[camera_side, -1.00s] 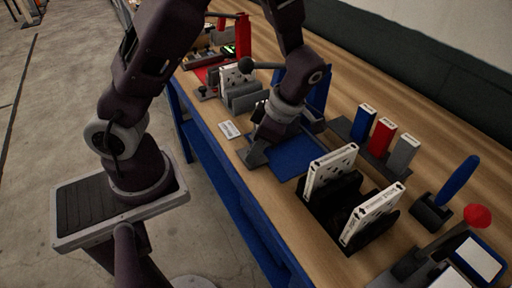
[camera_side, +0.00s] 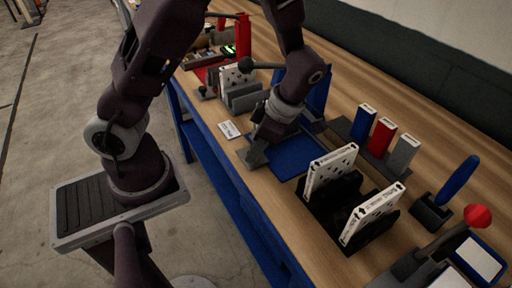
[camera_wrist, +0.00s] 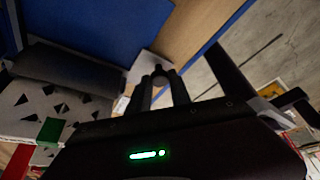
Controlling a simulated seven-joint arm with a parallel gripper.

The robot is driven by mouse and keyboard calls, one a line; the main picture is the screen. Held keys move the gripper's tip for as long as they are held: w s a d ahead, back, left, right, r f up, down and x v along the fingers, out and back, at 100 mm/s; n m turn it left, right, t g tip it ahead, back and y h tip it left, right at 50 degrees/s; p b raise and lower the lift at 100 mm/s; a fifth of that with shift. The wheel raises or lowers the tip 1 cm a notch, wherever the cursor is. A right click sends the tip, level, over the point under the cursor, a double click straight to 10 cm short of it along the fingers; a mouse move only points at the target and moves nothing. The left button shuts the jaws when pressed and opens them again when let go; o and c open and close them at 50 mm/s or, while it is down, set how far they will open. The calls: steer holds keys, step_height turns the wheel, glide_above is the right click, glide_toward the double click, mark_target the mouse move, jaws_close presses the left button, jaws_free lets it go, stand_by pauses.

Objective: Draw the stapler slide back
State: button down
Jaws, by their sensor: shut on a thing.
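My gripper (camera_side: 264,141) points down at the near left corner of the blue mat (camera_side: 300,155). In the wrist view, its two dark fingers (camera_wrist: 160,78) are closed on a small dark rounded piece. That piece stands at a flat grey plate (camera_wrist: 142,66), which looks like the stapler slide. The grey plate (camera_side: 253,159) also shows in the side view, below the fingers beside the mat. A blue upright frame (camera_side: 320,92) stands behind the mat, partly hidden by my wrist. How the plate joins the frame is hidden.
A grey rack (camera_side: 247,99) with a white filter (camera_side: 229,79) stands left of my gripper, by a white card (camera_side: 229,130). Two white filters (camera_side: 331,166) stand in a black rack to the right. Blue, red and grey boxes (camera_side: 381,138) stand behind. A red-knobbed lever (camera_side: 478,216) is far right.

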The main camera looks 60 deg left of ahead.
stand_by(0.3)
steer(key=shift+d, duration=3.5)
steer(key=c, duration=1.2)
jaws_free()
steer(key=v, duration=0.7)
steer(key=shift+o, duration=0.2)
steer(key=shift+a, duration=0.1)
